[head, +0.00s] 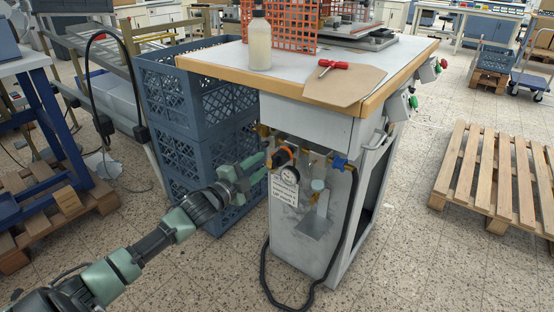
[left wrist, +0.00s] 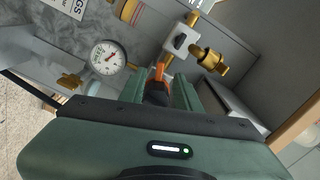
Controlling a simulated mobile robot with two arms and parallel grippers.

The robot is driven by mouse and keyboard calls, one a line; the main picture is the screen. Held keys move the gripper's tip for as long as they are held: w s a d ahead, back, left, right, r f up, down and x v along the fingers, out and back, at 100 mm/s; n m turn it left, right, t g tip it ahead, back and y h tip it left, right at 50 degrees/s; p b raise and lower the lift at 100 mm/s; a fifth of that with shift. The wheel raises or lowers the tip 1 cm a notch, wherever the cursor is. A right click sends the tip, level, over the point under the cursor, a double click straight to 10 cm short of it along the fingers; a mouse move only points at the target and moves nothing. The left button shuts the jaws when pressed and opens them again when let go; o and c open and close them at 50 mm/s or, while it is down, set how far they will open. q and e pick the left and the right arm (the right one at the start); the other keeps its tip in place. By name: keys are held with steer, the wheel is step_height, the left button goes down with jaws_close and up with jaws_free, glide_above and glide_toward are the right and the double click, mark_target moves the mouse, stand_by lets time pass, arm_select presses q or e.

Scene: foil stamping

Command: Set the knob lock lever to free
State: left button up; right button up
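The regulator knob is black with an orange part (head: 283,156), on the front of the grey cabinet below the worktop. In the left wrist view, a small orange lever-like piece (left wrist: 159,73) sticks up from a black body between the green fingers. I cannot tell which lock position it is in. My left gripper (head: 264,166) is at the knob's left side, its fingers apart. In the wrist view, my left gripper (left wrist: 160,88) straddles the black body, with some gap at the right finger; contact is unclear. My right gripper is not in view.
A pressure gauge (head: 289,176) sits just below the knob; brass fittings (left wrist: 208,60) are close by. Blue crates (head: 180,110) stand left of the cabinet (head: 310,245). A black hose (head: 347,215) hangs down its front. The worktop edge (head: 350,110) overhangs above.

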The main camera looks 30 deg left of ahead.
arm_select(q)
steer(key=w, duration=0.5)
steer(key=shift+w+d+b, duration=0.15)
steer(key=shift+d+b, duration=0.15)
steer(key=shift+b, duration=0.1)
jaws_close()
